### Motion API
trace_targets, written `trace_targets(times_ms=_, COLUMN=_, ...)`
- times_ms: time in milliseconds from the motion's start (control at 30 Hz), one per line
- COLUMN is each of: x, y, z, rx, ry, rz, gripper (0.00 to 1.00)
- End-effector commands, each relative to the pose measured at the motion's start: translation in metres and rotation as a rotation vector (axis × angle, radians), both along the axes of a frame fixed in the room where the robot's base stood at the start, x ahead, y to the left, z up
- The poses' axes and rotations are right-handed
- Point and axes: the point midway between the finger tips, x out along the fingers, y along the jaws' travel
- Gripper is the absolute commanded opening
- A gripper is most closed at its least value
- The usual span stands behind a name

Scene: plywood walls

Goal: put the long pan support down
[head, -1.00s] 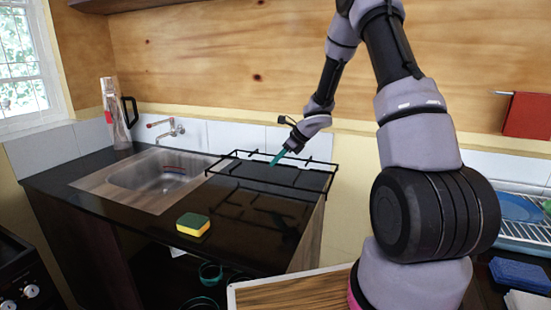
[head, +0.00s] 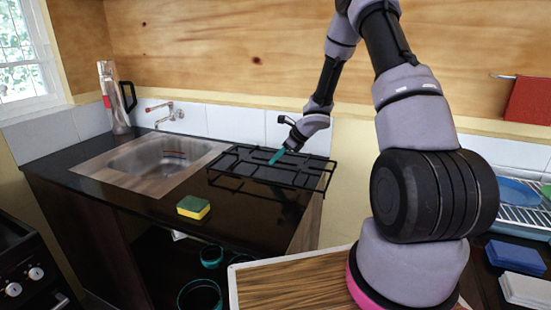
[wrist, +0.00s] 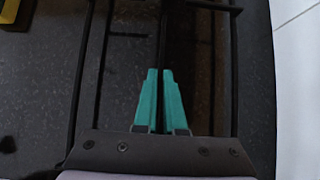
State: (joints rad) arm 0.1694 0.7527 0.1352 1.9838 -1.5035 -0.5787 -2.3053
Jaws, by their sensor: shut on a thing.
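The long pan support (head: 225,188) is a black wire grid frame at the right end of the dark counter, right of the sink. My gripper (head: 277,157) is above its middle, with teal fingers shut on one of its bars. In the wrist view the teal fingertips (wrist: 161,75) are together on a thin dark bar of the pan support (wrist: 84,70). The frame looks roughly level and close to the counter top. I cannot tell whether its feet touch the counter.
A yellow and green sponge (head: 193,207) lies on the counter's front edge. The sink (head: 160,160) is to the left, with a tap (head: 170,114) and a flask (head: 113,97) behind. A wooden board (head: 290,285) is at the front. Dark counter (head: 120,207) is free before the sink.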

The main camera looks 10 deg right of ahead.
Motion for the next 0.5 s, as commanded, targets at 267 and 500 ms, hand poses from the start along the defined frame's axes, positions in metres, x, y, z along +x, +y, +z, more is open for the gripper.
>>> trace_targets(times_ms=267, x=0.0008, y=0.0003, z=-0.0002, rx=0.001, ry=-0.002, rz=0.0, gripper=0.0)
trace_targets(times_ms=500, x=0.0009, y=0.0004, z=-0.0041, rx=0.001, ry=-0.002, rz=-0.001, gripper=0.0)
